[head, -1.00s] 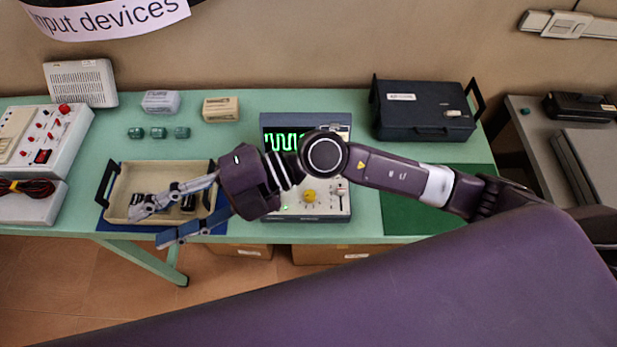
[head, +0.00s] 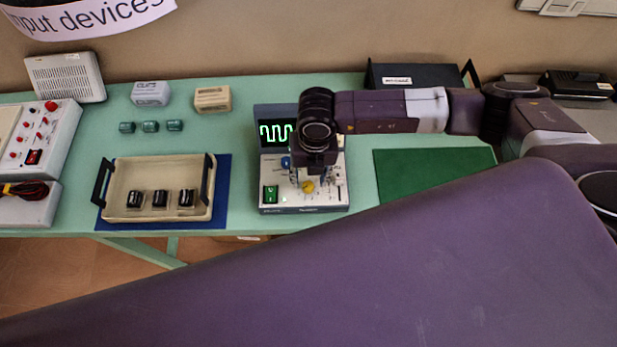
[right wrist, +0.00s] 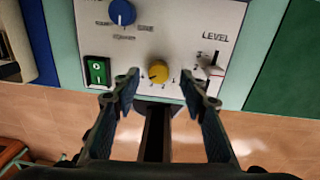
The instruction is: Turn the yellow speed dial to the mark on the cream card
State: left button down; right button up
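The yellow speed dial (head: 308,186) sits low on the front panel of the instrument (head: 272,205) with the green wave screen. It also shows in the right wrist view (right wrist: 158,71), with small marks around it; its pointer is too small to read. My right gripper (head: 312,182) points down over the panel at the dial. In the right wrist view the open fingers (right wrist: 160,82) stand left and right of the dial with gaps, gripping nothing. A cream card-like block (head: 212,99) with small, unreadable print stands at the back of the table. My left gripper is out of view.
A green switch (right wrist: 97,71), a blue knob (right wrist: 122,12) and a level slider (right wrist: 213,68) sit near the dial. A cream tray (head: 160,212) with several black pieces lies left. A green mat (head: 433,174) lies clear to the right.

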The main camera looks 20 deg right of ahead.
aim_at(308, 187)
jog(key=shift+f, duration=1.2)
jog(key=shift+a, duration=0.1)
jog(key=shift+w, duration=0.1)
grip_shut()
